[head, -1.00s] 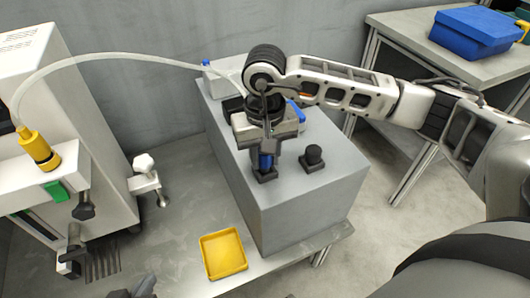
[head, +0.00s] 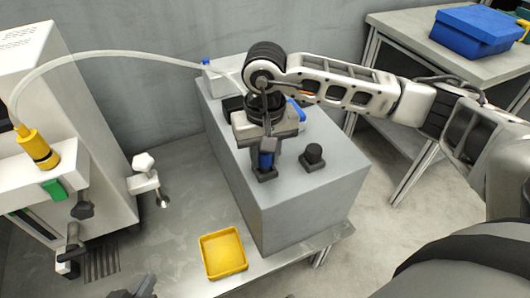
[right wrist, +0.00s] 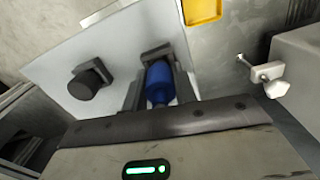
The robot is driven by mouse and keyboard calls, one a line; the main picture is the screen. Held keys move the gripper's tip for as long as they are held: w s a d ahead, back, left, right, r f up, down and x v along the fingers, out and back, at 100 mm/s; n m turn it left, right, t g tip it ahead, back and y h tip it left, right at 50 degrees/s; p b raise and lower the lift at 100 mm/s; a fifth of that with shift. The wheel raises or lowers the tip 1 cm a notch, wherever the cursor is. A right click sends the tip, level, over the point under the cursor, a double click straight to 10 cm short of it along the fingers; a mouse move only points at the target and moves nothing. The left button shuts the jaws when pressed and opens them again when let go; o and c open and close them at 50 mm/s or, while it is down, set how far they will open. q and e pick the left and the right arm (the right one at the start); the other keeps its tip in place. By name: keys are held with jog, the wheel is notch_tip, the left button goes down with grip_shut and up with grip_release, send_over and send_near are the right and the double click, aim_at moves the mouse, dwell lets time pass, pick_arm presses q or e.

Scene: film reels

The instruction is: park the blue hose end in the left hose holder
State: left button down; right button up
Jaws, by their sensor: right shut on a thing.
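The blue hose end (head: 266,160) stands roughly upright at the left hose holder (head: 264,175), a dark block on the grey box. In the right wrist view the blue hose end (right wrist: 159,84) sits between the fingers, with its tip at the dark holder (right wrist: 157,52); I cannot tell how deep it is seated. My right gripper (head: 268,148) is shut on the hose end from above. Its fingers show in the right wrist view (right wrist: 160,92). My left gripper (head: 142,288) is only partly visible at the bottom edge, away from the box.
A second dark holder with a round black top (head: 313,156) stands to the right on the grey box (head: 310,200). A pale hose (head: 130,54) arches from a yellow fitting (head: 38,148) on the white machine. A yellow tray (head: 223,253) lies in front. A blue bin (head: 480,32) stands far right.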

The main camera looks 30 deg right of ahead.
jog(key=shift+b, duration=0.3)
dwell(0.5)
jog(key=shift+s+f+b, duration=0.15)
jog(key=shift+f+b, duration=0.8)
jog(key=shift+b, duration=0.15)
jog(key=o, duration=0.7)
